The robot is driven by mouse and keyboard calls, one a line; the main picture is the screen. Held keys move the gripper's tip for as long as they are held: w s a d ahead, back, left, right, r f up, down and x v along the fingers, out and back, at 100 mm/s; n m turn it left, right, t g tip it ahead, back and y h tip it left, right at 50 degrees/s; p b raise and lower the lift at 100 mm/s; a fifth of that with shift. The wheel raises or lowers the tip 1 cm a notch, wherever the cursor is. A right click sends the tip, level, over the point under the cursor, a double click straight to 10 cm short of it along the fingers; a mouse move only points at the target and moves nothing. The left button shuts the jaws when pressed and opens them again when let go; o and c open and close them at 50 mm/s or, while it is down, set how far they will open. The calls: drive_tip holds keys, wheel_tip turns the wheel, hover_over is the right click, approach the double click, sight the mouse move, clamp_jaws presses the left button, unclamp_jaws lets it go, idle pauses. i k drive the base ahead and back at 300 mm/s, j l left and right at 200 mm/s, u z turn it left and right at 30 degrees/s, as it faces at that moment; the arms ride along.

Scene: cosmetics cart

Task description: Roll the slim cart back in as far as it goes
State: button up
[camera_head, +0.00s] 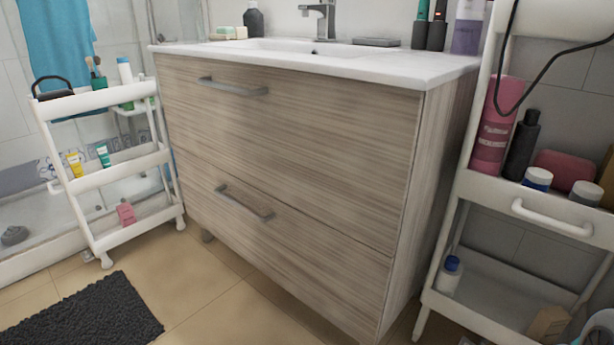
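A slim white three-tier cart (88,182) on small wheels stands at the left, beside the left side of the wood-grain vanity (285,165). Its front end sticks out toward the floor; its back end is partly hidden by the vanity. It holds bottles on top, a yellow tube (75,165) and a green tube (103,155) on the middle shelf, and a pink box (126,214) on the bottom. A second white cart (478,188) with a front handle (552,219) stands at the right of the vanity, cut off by the frame. My gripper is not in view.
A dark grey mat (82,318) lies on the tan floor in front of the slim cart. The floor (215,300) before the vanity is clear. A shower tray (30,250) borders the cart's left. A black cable (540,65) hangs over the right cart.

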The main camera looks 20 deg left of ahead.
sight(106, 235)
drive_tip(key=u, duration=1.35)
drive_tip(key=j+u, duration=0.1)
drive_tip(key=j, duration=0.3)
drive_tip(key=i+j+u, duration=0.15)
drive_tip(key=j, duration=0.2)
drive_tip(key=i+j+u, duration=0.1)
drive_tip(key=j, duration=0.3)
drive_tip(key=i+j+u, duration=0.15)
drive_tip(key=j, duration=0.2)
drive_tip(key=j+u, duration=0.1)
drive_tip(key=j, duration=0.25)
drive_tip(key=i, duration=0.05)
